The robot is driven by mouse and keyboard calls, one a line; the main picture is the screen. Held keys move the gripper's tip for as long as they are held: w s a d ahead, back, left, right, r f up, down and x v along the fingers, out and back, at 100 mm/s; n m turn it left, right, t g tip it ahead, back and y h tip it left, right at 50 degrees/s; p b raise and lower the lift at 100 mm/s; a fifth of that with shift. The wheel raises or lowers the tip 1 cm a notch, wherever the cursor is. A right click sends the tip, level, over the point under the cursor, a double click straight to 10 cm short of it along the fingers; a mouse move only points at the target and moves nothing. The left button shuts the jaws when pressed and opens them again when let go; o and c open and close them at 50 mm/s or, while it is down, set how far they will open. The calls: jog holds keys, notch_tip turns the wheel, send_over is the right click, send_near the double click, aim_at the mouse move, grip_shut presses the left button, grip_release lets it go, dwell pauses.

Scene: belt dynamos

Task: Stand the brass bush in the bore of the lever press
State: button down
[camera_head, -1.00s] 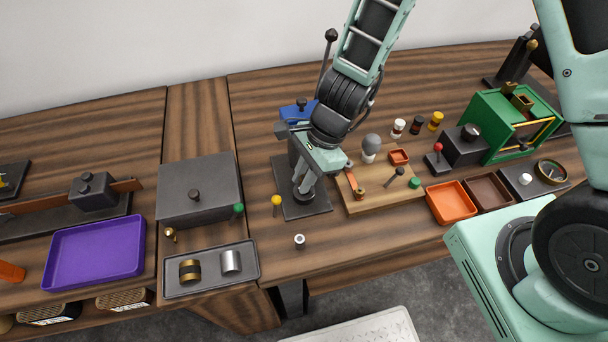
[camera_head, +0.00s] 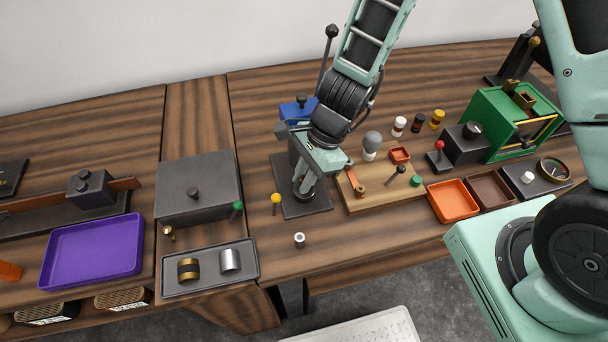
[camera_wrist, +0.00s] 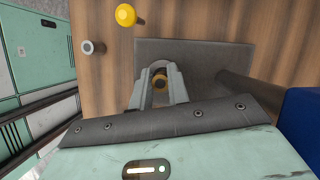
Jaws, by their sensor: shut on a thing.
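The lever press has a dark flat base plate (camera_head: 312,209) and an upright lever with a black ball (camera_head: 332,31). My arm covers much of the press in the head view. My gripper (camera_head: 303,187) points down over the base plate, at a dark round seat. In the wrist view my gripper (camera_wrist: 158,90) is shut on the brass bush (camera_wrist: 159,83), a small golden ring between the fingertips. A grey rounded part shows just beyond the bush. I cannot tell whether the bush is above the bore or partly in it. The plate (camera_wrist: 205,52) also shows there.
A small grey-white sleeve (camera_head: 299,240) and a yellow-knobbed pin (camera_head: 276,199) stand in front of the press. A wooden board (camera_head: 383,197) with small parts lies to the right. A grey tray (camera_head: 215,285) with two cylinders lies front left. A blue block (camera_head: 297,111) stands behind.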

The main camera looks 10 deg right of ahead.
jog(key=shift+f+b, duration=0.45)
jog(key=shift+f, duration=0.1)
jog(key=c, duration=1.3)
grip_release()
jog(key=shift+r, duration=0.1)
jog(key=p+v, duration=0.3)
jog(key=v, duration=1.4)
jog(key=shift+r, duration=0.15)
jog(key=s+r+n+h+b, duration=0.1)
jog(key=s+n, duration=0.4)
jog(key=n, duration=0.2)
jog(key=s+a+r+n+h+b, duration=0.1)
jog(key=s+n, duration=0.4)
jog(key=n, duration=0.3)
jog(key=s+a+r+n+t+h+b, duration=0.1)
jog(key=s+n, duration=0.4)
jog(key=n, duration=0.2)
jog(key=shift+s+r+n+h, duration=0.3)
jog(key=shift+s+n+h, duration=0.05)
jog(key=shift+n+h, duration=0.05)
